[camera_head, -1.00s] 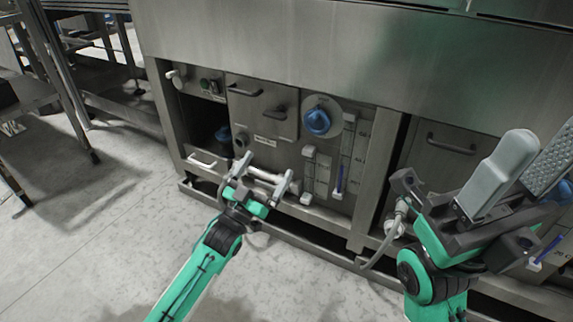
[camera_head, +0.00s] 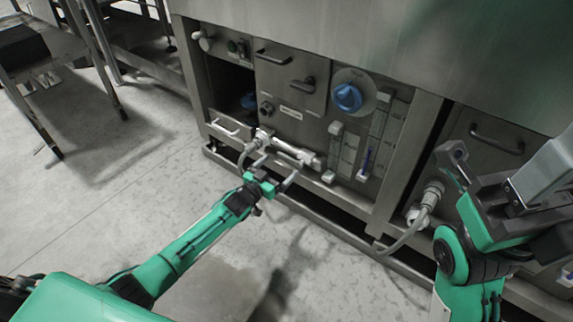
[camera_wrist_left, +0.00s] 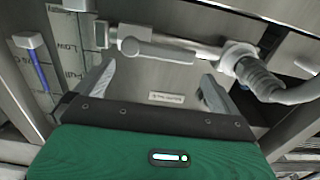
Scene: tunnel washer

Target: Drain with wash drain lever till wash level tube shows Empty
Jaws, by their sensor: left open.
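A white drain lever (camera_head: 297,151) lies along a metal pipe low on the washer's front. In the left wrist view, the lever (camera_wrist_left: 158,50) runs roughly sideways just beyond the fingertips. My left gripper (camera_head: 279,171) is open and empty, below and in front of the lever; its fingers (camera_wrist_left: 155,75) are spread apart. Two level tubes stand right of the lever: one clear (camera_head: 335,148) and one with blue in its lower part (camera_head: 366,158). I cannot tell which is the wash tube or read its level. My right gripper (camera_head: 540,180) is partly cut off at the right.
A blue round knob (camera_head: 347,97) sits above the tubes. A grey hose (camera_head: 410,228) hangs from a fitting near my right arm. A lower rail (camera_head: 300,208) runs along the washer's base. The floor (camera_head: 100,200) at left is clear; a metal table (camera_head: 35,60) stands far left.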

